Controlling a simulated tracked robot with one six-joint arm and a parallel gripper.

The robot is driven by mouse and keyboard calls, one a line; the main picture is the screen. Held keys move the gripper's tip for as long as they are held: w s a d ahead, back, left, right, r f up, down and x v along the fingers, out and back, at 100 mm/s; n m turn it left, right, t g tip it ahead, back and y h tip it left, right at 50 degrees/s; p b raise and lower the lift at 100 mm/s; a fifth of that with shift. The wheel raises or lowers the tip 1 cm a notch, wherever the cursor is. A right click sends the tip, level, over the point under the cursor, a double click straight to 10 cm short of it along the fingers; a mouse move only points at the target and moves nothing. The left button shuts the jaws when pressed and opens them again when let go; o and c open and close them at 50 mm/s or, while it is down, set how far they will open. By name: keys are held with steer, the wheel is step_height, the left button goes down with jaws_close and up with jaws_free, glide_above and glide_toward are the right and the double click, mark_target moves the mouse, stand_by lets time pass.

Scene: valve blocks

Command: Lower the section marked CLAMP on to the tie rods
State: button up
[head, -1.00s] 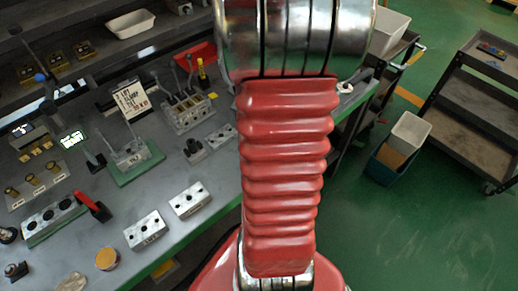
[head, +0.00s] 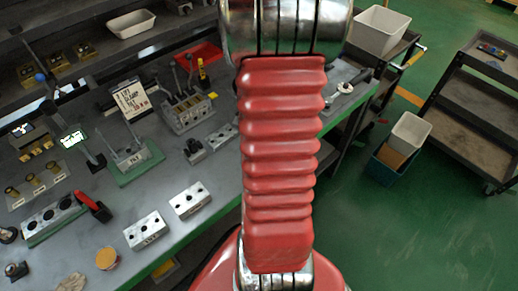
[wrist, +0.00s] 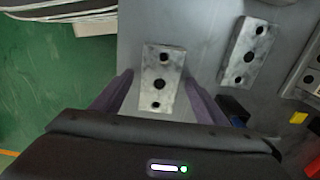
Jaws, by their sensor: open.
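In the wrist view my gripper (wrist: 158,92) is open, its two dark fingers either side of a grey metal block (wrist: 160,65) with three holes. The fingers stand apart from its sides; I cannot tell their height over it. No CLAMP mark can be read on it. A similar block (wrist: 247,50) lies to its right. In the head view my arm hides the gripper and the block between its fingers. Two more drilled blocks (head: 190,200) (head: 147,230) lie on the bench. A green-based fixture (head: 135,165) with thin upright rods stands behind them.
A lever valve bank (head: 187,110), a lettered sign card (head: 132,98) and a red tray (head: 198,55) stand farther back. A red-handled part (head: 93,205) lies left. The bench edge borders green floor (head: 400,235); a shelf cart (head: 475,110) stands right.

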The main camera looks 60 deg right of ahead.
steer(key=c, duration=1.5)
